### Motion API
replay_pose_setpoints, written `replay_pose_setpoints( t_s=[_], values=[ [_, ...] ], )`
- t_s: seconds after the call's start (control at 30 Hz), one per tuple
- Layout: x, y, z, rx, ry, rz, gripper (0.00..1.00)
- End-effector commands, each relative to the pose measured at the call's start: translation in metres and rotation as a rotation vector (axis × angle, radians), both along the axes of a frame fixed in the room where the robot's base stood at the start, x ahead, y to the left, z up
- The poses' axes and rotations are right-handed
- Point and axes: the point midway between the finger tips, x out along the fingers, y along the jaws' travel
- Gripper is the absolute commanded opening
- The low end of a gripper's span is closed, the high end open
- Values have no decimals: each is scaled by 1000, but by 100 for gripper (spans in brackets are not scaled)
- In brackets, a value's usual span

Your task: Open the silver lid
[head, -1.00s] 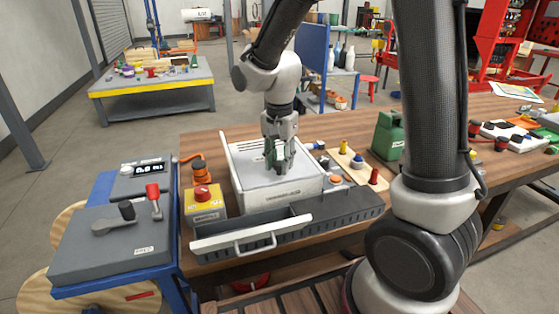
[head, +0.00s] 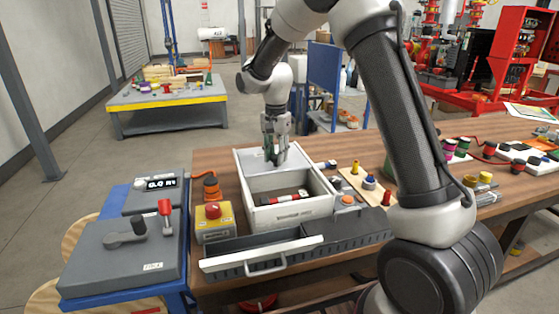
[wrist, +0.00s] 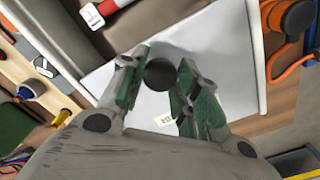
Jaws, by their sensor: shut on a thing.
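The silver lid (head: 251,160) is a flat pale grey panel on the white box (head: 292,213). It covers the back part of the box, and the front part is open. In the wrist view the lid (wrist: 221,62) has a round black knob (wrist: 160,73) and a small white label. My gripper (head: 275,154) has green fingers and is shut on the knob; in the wrist view the gripper (wrist: 157,82) has a finger on each side of it.
A red, black and white item (head: 284,198) lies inside the box. A dark open drawer (head: 345,233) is in front. A yellow box with a red button (head: 213,222) and an orange device (head: 211,189) stand left. A board with coloured knobs (head: 364,186) is right.

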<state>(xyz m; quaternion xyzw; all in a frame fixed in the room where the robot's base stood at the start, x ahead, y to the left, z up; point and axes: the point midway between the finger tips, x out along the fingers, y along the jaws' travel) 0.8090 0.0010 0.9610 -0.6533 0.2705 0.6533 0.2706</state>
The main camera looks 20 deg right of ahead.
Motion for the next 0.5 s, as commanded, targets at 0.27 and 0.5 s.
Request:
replay_pose_setpoints(
  t_s=[0.27, 0.5],
  values=[
    [3, 0, 1, -1, -1, 1, 0],
    [3, 0, 0, 0, 0, 0, 55]
  ],
)
